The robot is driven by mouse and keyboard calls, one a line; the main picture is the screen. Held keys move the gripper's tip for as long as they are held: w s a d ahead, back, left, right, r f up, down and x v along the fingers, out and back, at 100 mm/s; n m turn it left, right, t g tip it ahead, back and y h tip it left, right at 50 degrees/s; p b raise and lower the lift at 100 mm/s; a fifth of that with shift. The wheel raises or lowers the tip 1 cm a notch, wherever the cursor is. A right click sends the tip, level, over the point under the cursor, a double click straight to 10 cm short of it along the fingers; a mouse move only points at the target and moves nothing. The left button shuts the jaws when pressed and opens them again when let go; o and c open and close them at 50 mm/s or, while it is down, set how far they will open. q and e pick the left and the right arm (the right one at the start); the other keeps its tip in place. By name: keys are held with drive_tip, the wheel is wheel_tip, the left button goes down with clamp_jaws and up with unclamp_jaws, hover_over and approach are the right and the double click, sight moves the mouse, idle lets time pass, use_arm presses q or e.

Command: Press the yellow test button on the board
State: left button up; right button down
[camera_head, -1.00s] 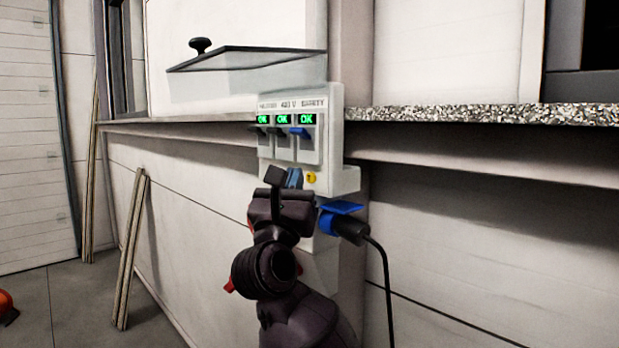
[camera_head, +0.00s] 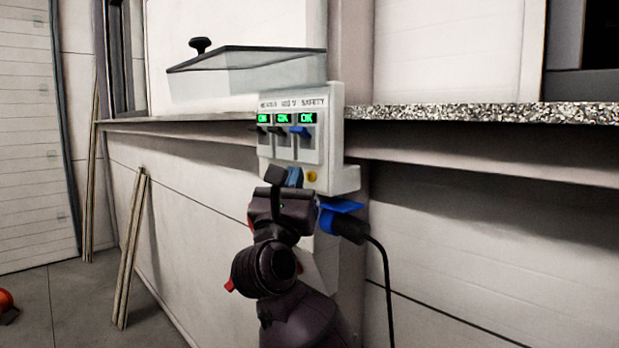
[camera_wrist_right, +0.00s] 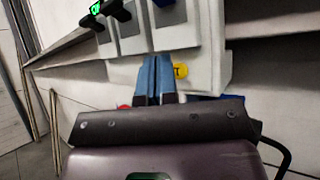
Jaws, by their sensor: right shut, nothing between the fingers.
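The board (camera_head: 350,178) is a pale grey box on the wall with three switches under green lit displays. The yellow test button (camera_head: 312,176) sits low on its front, right of my right gripper's fingers. My right gripper (camera_head: 294,177) is shut and empty, with its blue fingertips in front of the board's lower part. In the right wrist view the shut blue fingers (camera_wrist_right: 156,76) point at the board, and the yellow button (camera_wrist_right: 181,71) shows just right of them, with a dark mark on it. I cannot tell whether the fingertips touch the board. My left gripper is not in view.
A clear lid with a black knob (camera_head: 248,60) is raised above the board. A blue socket cover (camera_head: 341,206) and black plug with a hanging cable (camera_head: 386,280) are below right. A speckled ledge (camera_head: 480,114) runs right. Wooden strips (camera_head: 130,250) lean at left.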

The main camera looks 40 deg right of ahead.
drive_tip(key=shift+d, duration=0.1)
idle(0.9)
drive_tip(key=shift+d, duration=0.3)
drive_tip(key=shift+d+p, duration=0.4)
drive_tip(key=shift+d, duration=0.05)
idle(0.9)
drive_tip(key=shift+a, duration=0.85)
drive_tip(key=shift+s+a, duration=0.2)
drive_tip(key=shift+a, duration=2.3)
